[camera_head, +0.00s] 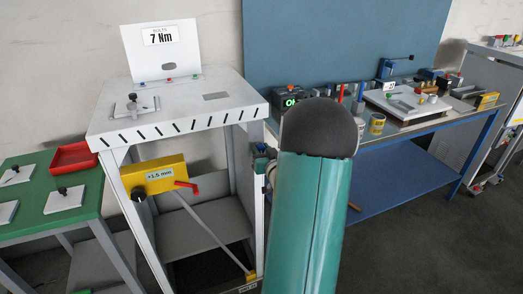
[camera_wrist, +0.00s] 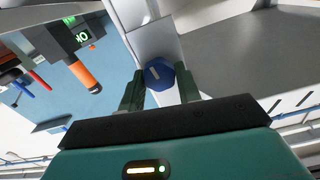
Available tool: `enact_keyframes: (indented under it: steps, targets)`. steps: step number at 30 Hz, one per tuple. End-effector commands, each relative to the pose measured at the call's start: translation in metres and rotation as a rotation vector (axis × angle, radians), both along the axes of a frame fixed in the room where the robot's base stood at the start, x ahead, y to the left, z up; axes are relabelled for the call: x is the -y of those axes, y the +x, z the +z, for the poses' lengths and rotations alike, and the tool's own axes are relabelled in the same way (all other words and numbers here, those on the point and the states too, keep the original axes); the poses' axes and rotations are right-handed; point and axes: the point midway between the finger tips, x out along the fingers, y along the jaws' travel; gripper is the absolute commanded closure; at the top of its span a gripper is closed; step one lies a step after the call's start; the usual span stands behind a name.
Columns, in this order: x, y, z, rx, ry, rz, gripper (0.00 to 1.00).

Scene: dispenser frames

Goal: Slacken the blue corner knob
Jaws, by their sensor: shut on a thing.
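The blue knob (camera_wrist: 158,76) is a faceted cap with a pale mark on its face. In the wrist view it sits against a light grey metal post (camera_wrist: 150,42). My gripper (camera_wrist: 160,74) has its two dark green fingers on either side of the knob and is shut on it. In the head view the dispenser frame (camera_head: 178,122) stands left of my teal arm, with a slotted white top and a sign reading 7 Nm (camera_head: 160,36). My arm covers part of its right side there, and I cannot make out the knob in that view.
A yellow block (camera_head: 152,174) marked +1.5 mm with a red lever hangs on the frame's front. A green table (camera_head: 75,215) with a red tray (camera_head: 73,157) stands left. A workbench with tools and a blue lower shelf (camera_head: 395,195) stands right. Dark floor is clear at lower right.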

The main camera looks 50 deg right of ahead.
Motion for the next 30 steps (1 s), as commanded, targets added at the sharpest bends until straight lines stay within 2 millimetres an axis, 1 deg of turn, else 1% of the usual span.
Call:
enact_keyframes:
  steps: [30]
  targets:
    - [-0.0037,0.0015,-0.0021,-0.48,-0.803,0.002,0.89]
